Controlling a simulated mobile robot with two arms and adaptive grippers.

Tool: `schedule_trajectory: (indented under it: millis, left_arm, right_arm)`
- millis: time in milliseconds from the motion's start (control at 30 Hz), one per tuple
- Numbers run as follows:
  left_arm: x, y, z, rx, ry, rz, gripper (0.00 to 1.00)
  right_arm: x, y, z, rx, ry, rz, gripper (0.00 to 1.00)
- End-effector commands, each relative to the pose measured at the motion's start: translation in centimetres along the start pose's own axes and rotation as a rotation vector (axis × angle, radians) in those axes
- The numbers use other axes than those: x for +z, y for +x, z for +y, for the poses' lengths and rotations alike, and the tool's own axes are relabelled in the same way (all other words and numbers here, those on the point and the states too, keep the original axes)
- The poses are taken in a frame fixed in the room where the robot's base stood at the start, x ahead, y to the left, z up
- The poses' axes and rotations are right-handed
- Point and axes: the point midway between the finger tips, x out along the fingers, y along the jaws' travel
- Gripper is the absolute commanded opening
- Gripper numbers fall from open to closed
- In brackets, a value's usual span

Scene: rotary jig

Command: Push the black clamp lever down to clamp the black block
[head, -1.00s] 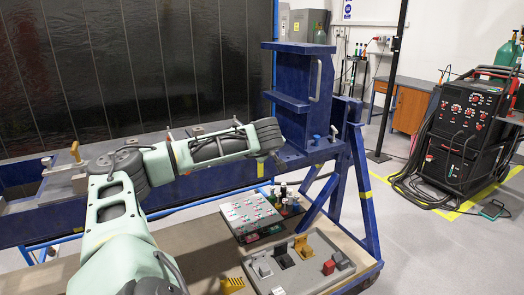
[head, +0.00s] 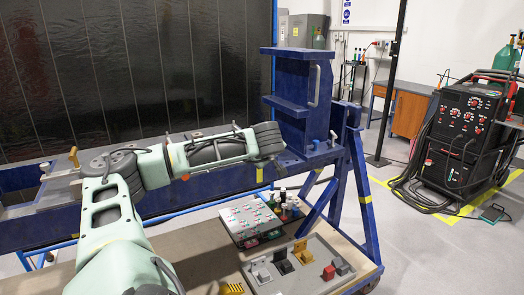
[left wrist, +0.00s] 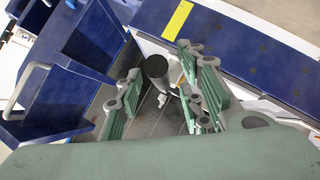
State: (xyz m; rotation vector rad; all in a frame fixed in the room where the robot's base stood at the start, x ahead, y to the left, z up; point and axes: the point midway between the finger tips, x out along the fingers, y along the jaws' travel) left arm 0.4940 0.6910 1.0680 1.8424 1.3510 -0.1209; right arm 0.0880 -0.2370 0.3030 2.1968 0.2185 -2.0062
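My left arm reaches across the blue jig frame in the head view, and its own wrist hides the gripper there. In the left wrist view my left gripper (left wrist: 160,100) is open, its green fingers apart. A dark, round-ended cylinder on a thin pale stem (left wrist: 157,68) stands between or just beyond the fingers; it may be the black clamp lever. I see no clear contact with it. I cannot make out the black block in either view. My right gripper is not in view.
A tall blue upright (head: 290,95) with a grey handle stands right of my wrist. Below are a button panel (head: 250,217) and a grey tray (head: 318,278) of coloured blocks. A black welding machine (head: 460,130) stands at right.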

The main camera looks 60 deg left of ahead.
Motion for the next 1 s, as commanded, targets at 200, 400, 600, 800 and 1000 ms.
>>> schedule_trajectory:
  millis: [200, 400, 600, 800, 1000]
  left_arm:
    - [0.0, -4.8, 0.1, 0.005, 0.004, 0.0, 0.35]
    - [0.1, -8.3, 0.1, 0.003, 0.001, -0.002, 0.35]
    - [0.1, -9.9, 0.0, 0.001, 0.002, -0.001, 0.35]
    - [0.1, -10.0, 0.0, 0.0, 0.001, -0.001, 0.35]
    - [0.1, -9.9, 0.0, 0.0, 0.001, -0.001, 0.35]
  right_arm:
    - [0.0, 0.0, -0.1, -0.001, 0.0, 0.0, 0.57]
    - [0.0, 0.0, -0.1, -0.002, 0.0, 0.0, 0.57]
    - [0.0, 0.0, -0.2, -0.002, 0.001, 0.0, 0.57]
    - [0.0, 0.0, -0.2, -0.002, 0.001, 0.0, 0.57]
    - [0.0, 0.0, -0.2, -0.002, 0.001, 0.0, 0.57]
